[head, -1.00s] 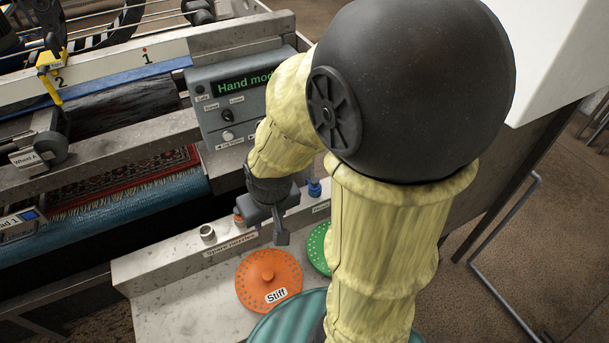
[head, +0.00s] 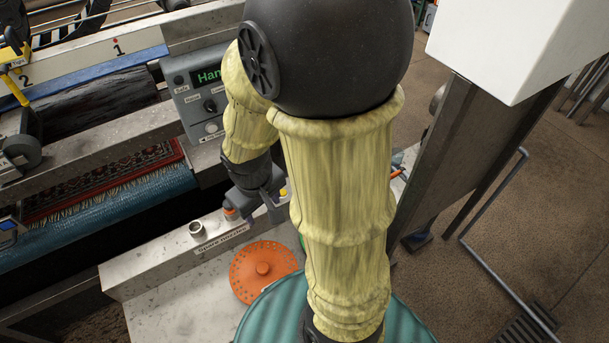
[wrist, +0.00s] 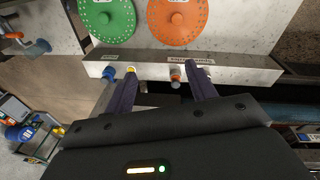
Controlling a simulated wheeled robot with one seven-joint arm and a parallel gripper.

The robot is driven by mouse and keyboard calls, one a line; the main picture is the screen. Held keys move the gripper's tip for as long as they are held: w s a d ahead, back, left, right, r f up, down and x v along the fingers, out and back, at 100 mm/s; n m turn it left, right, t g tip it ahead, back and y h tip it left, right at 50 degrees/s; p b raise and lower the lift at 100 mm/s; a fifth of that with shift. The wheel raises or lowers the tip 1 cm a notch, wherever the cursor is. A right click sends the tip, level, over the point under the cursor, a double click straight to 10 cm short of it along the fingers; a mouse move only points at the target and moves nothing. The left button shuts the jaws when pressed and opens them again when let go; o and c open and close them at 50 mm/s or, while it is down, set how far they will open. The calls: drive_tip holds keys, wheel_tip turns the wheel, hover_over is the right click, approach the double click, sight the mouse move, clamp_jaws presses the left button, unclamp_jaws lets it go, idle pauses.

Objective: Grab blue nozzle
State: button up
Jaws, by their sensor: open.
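The blue nozzle (wrist: 109,73) stands in the row on the pale ledge in the wrist view, just left of my left finger. The arm hides it in the head view. My gripper (wrist: 163,72) is open and empty over the row. Its left finger is by the yellow nozzle (wrist: 131,69) and its right finger by a grey nozzle. The orange nozzle (wrist: 175,74) lies between the fingers. In the head view my gripper (head: 262,203) hangs beside the orange nozzle (head: 231,212), with the yellow nozzle (head: 283,193) just right of it.
An orange perforated disc (head: 263,268) lies on the pale bench in front of the ledge; a green disc (wrist: 107,18) lies beside it. A control panel (head: 203,95) stands behind the row. A grey post (head: 455,150) and white box (head: 510,45) stand at right.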

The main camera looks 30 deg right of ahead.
drive_tip(key=d+f+n+g+h+b, duration=0.25)
drive_tip(key=d+f+n, duration=0.2)
drive_tip(key=f, duration=0.35)
drive_tip(key=w+d+f+n+t+h+b, duration=0.2)
drive_tip(key=w+f+n+t+h, duration=0.1)
drive_tip(key=w+n, duration=0.3)
drive_tip(key=w+d+f+n+t+h+b, duration=0.3)
drive_tip(key=w+f+n+h, duration=0.3)
drive_tip(key=n, duration=0.4)
drive_tip(key=shift+w+d+f+t+b, duration=0.2)
drive_tip(key=shift+w+d+t+b, duration=0.2)
drive_tip(key=shift+w, duration=0.35)
drive_tip(key=p+x, duration=0.3)
drive_tip(key=x, duration=0.9)
drive_tip(key=shift+f, duration=0.15)
drive_tip(key=shift+w+d, duration=0.1)
